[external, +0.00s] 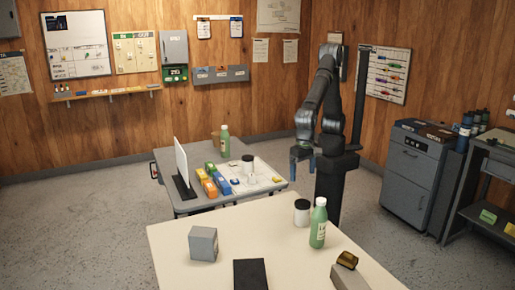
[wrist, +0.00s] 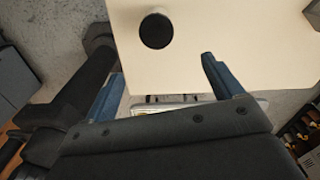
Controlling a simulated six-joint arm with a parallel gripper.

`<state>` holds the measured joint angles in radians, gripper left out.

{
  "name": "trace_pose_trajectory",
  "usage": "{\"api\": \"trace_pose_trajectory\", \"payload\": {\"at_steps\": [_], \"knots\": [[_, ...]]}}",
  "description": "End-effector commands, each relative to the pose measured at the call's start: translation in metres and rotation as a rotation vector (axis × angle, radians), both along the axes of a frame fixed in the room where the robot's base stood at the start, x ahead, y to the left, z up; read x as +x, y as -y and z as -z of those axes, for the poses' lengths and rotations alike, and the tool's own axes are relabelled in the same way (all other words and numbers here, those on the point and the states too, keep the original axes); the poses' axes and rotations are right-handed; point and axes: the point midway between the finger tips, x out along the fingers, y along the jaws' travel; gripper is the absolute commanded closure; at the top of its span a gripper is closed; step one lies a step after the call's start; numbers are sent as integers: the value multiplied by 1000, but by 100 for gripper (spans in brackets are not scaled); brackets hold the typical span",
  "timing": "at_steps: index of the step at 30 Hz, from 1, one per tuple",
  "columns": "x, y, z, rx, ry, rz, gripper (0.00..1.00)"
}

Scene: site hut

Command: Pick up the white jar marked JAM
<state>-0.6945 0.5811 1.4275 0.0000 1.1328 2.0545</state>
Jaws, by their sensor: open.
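A white jar with a dark lid (external: 302,213) stands upright on the near cream table, beside a green bottle (external: 318,224). In the wrist view a jar's round dark lid (wrist: 156,31) shows from above near the table edge, ahead of the fingertips. Another white jar with a dark lid (external: 247,163) stands on the far table. No marking is readable on either jar, so I cannot tell which says JAM. My gripper (external: 302,163) points down with its blue fingers apart and empty, beyond the near table's back edge. It also shows in the wrist view (wrist: 163,66).
The near table (external: 190,239) also holds a grey cube (external: 203,243), a black flat block (external: 250,274) and a brown item on a grey block (external: 347,261). The far table has a green bottle (external: 225,141), coloured boxes and a white upright panel (external: 182,163).

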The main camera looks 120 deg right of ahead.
Motion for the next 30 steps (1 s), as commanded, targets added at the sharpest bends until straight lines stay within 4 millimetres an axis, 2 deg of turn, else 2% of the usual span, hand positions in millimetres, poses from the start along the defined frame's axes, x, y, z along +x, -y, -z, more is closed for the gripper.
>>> {"api": "trace_pose_trajectory", "payload": {"at_steps": [3,8,11,21,24,30], "knots": [[0,0,0,0,0,107,15],[0,0,8,-1,-2,156,15],[0,0,25,-3,-4,156,15],[-1,0,98,-3,-4,154,15],[-1,0,112,-1,-2,154,15],[-1,-1,125,0,-1,153,15]]}}
